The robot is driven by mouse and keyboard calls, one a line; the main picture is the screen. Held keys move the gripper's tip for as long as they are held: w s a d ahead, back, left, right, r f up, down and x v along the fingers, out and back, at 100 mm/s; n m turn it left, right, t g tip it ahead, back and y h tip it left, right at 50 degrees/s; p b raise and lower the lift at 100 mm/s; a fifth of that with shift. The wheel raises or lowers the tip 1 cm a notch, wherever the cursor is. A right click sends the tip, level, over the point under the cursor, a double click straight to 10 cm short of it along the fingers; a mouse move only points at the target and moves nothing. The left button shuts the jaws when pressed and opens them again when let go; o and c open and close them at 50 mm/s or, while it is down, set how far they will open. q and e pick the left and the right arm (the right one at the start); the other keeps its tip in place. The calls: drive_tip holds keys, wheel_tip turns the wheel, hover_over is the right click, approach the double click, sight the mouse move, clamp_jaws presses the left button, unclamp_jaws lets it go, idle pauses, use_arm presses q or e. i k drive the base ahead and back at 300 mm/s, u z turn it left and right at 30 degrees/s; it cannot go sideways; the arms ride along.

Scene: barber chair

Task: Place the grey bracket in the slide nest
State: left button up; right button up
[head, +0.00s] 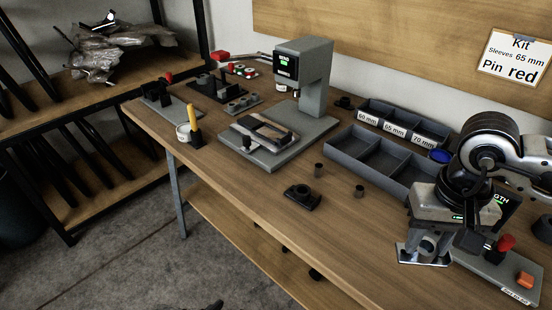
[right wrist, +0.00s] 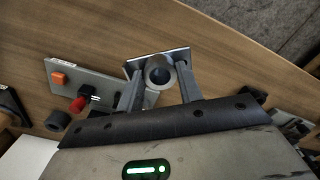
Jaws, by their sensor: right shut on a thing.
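My right gripper (head: 427,238) is over the front right of the bench and is shut on the grey bracket (head: 410,254). The bracket is a flat light plate with a round ring. In the right wrist view the fingers (right wrist: 160,88) close on both sides of its ring, and the plate (right wrist: 135,67) shows behind. The slide nest (head: 262,131) appears to be the framed carriage on the grey base of the press (head: 316,80), left of my gripper and well apart from it. Inner details of the nest are too small to tell. My left gripper is out of view.
A black bracket-like part (head: 302,198) and two small dark sleeves (head: 318,170) (head: 359,191) lie mid-bench. A grey divided bin (head: 375,160) stands behind. A gauge station with a red knob (head: 505,243) and orange button (head: 525,279) is beside my right gripper.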

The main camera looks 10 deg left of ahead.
sight(270, 133)
drive_tip(key=z, duration=0.3)
drive_tip(key=k, duration=0.4)
drive_tip(key=u, duration=1.4)
drive_tip(key=i, duration=1.05)
drive_tip(key=z, duration=0.5)
drive_tip(key=i, duration=0.75)
drive_tip(key=z, duration=0.6)
